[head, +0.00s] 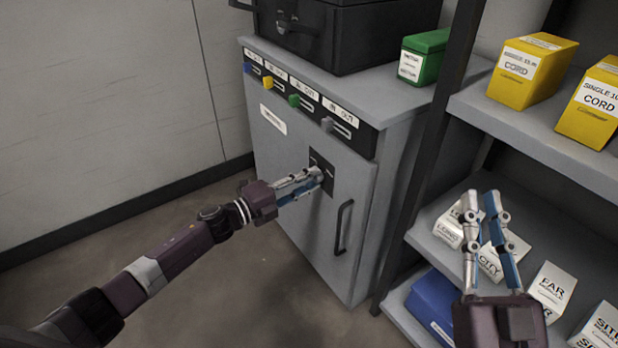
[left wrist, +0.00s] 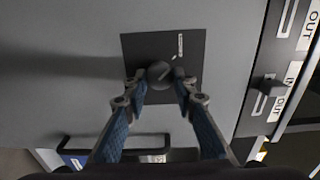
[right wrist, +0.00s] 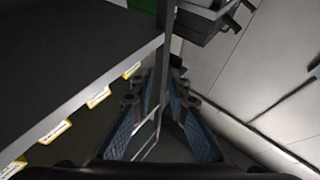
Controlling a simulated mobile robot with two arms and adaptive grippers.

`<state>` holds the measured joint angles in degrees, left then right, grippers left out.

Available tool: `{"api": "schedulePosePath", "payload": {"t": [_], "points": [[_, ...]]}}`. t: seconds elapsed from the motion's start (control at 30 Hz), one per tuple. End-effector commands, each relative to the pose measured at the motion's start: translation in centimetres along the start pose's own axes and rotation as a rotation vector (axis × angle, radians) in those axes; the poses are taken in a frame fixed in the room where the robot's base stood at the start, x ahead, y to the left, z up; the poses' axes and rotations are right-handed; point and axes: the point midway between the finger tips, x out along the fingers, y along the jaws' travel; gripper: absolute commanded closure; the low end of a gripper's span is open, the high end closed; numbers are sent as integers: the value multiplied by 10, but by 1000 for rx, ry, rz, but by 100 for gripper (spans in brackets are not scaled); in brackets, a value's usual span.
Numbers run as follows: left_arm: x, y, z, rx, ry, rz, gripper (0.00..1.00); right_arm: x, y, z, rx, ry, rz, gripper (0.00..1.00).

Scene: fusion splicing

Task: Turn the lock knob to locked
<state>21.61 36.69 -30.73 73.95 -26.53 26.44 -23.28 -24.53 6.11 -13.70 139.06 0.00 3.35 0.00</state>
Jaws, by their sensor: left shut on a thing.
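The lock knob (left wrist: 158,74) is a dark round knob with a pale line on its face, on a black square plate (left wrist: 133,45) on the grey cabinet door. The line lies at a slant. My left gripper (left wrist: 160,82) has its two fingertips on either side of the knob and is shut on it. In the head view my left gripper (head: 318,174) reaches the plate (head: 322,160) and hides most of the knob. A small pale mark (left wrist: 179,46) shows on the plate. My right gripper (head: 478,200) is open and empty in front of the shelves.
The cabinet (head: 285,170) has a door handle (head: 343,226) below the plate and several coloured sliders along its top front edge. A black case (head: 345,35) and a green box (head: 424,56) stand on top. The shelf (head: 540,135) at right holds yellow and white boxes.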

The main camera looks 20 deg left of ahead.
Motion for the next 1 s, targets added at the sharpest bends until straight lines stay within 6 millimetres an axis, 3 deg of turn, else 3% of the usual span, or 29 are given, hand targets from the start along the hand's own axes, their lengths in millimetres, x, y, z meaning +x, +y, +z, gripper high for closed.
{"api": "schedulePosePath", "payload": {"t": [0.53, 0.57, 0.7, 1.0], "points": [[0, 0, 2, -20, -3, 0, 99, 0, 1, 10, -2, -46, 2, 85], [0, 0, 2, -20, -4, 0, 74, 0, 1, 10, -2, -46, 2, 85], [0, 0, 1, -19, -3, 0, 58, 0, 1, 10, -2, -45, 2, 85], [-1, 0, 0, -18, -1, 1, 57, 0, 1, 10, -2, -46, 2, 85]]}}
